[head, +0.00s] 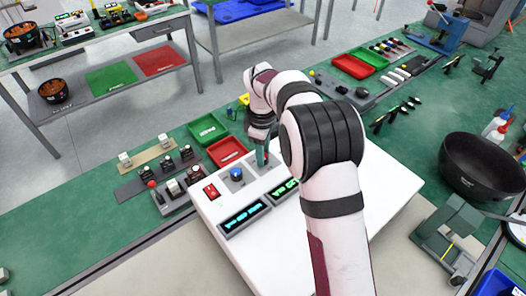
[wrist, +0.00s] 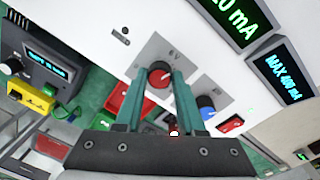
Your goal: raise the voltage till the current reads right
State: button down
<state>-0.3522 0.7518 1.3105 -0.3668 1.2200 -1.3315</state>
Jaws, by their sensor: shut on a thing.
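A white instrument panel (head: 330,225) lies on the green bench in the head view. My gripper (head: 262,156) points down at it. In the wrist view my gripper (wrist: 165,84) is shut on a red knob (wrist: 159,77), one teal finger on each side, beside a "V" label. A blue knob (wrist: 207,103) and a red switch (wrist: 231,124) sit beside it; the blue knob (head: 237,174) also shows in the head view. A green display (wrist: 236,18) ends in "0 mA", its leading digits cut off. A cyan display (wrist: 283,76) reads "MAX 400 mA", as far as I can tell.
A black bowl (head: 482,167) and a grey-green fixture (head: 447,236) stand to the right. My arm hides part of the panel in the head view.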

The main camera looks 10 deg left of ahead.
dwell(0.3)
jog(key=shift+m, duration=2.8)
jog(key=c, duration=0.5)
grip_release()
jog(key=shift+r, duration=0.1)
jog(key=r, duration=1.5)
jog(key=shift+s+a+r, duration=0.3)
jog(key=shift+r, duration=0.05)
